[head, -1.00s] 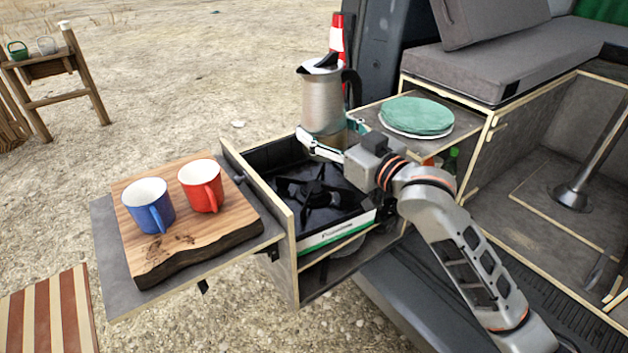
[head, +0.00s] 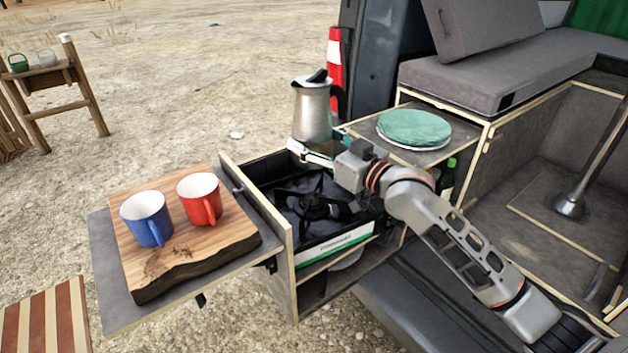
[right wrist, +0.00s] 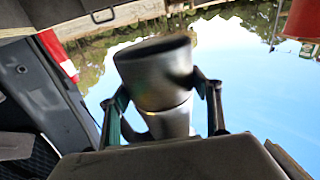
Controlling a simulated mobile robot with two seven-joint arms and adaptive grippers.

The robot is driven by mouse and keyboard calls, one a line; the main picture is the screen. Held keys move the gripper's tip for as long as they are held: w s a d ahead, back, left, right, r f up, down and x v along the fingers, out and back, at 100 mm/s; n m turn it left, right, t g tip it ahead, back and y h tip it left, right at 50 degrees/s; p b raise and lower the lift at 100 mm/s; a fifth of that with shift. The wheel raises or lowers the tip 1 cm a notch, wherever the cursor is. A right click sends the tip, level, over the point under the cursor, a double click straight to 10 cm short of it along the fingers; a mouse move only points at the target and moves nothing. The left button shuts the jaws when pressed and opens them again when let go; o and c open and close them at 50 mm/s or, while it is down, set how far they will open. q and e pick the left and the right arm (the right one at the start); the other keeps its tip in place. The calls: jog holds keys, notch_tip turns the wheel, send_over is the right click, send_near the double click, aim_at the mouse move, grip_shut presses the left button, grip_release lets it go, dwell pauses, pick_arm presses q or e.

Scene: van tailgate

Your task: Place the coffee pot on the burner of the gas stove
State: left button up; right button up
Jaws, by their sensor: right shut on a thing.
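The silver coffee pot (head: 312,113) with a black lid and handle is upright in the head view, at the back edge of the gas stove. My right gripper (head: 312,150) is shut on its lower part. In the right wrist view the coffee pot (right wrist: 155,80) sits between the two fingers of the right gripper (right wrist: 165,112). The gas stove (head: 345,243) stands in the drawer box, and its black burner (head: 318,208) is bare, in front of and below the pot. The pot's base is partly hidden by the gripper. My left gripper is out of view.
A wooden board (head: 185,262) on the side shelf holds a blue mug (head: 147,222) and a red mug (head: 199,203). Green-topped plates (head: 414,126) lie on the shelf right of the stove. A wooden panel (head: 262,207) edges the stove on the left.

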notch_tip(320, 180, down, 10)
jog(key=shift+f+b, duration=0.2)
jog(key=shift+b, duration=0.5)
jog(key=shift+s+f, duration=0.1)
jog(key=shift+f, duration=0.65)
jog(key=o, duration=2)
jog(key=shift+f, duration=0.25)
jog(key=shift+o, duration=0.2)
jog(key=shift+r, duration=0.15)
